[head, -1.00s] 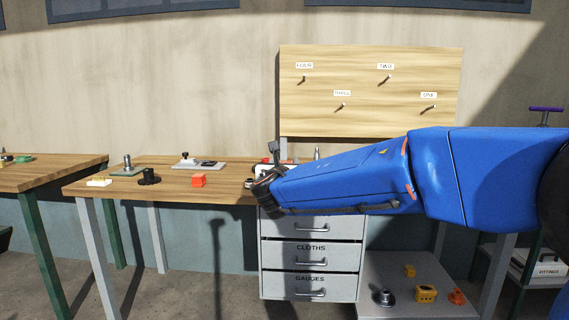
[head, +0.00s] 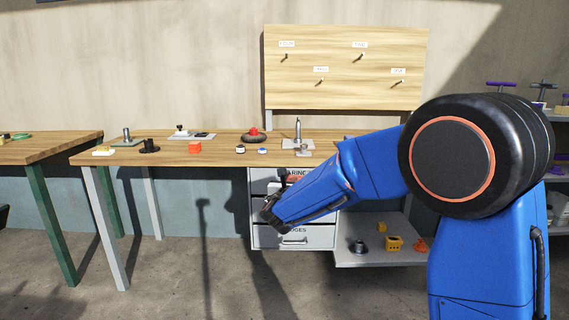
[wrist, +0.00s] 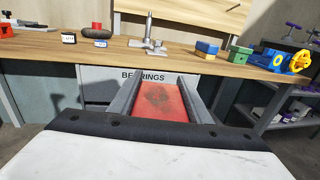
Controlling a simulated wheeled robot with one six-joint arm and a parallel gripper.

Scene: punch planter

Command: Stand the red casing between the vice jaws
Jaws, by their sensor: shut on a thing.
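My gripper (wrist: 160,82) is shut on the red casing (wrist: 165,103), a flat red piece with a dark worn patch, held between the two grey fingers in the wrist view. In the head view my gripper (head: 281,188) is below the bench top, in front of the drawers, and the casing is mostly hidden there. A blue device with a yellow handwheel (wrist: 274,59), perhaps the vice, stands at the right end of the bench in the wrist view. I cannot make out its jaws. In the head view my arm covers that part of the bench.
The wooden bench (head: 225,158) has its front edge above my gripper. On it are a metal stand (wrist: 148,40), a red-topped round part (wrist: 97,30), a blue block (wrist: 207,48) and a green block (wrist: 240,54). Drawers (head: 270,236) and a low shelf (head: 375,257) are below.

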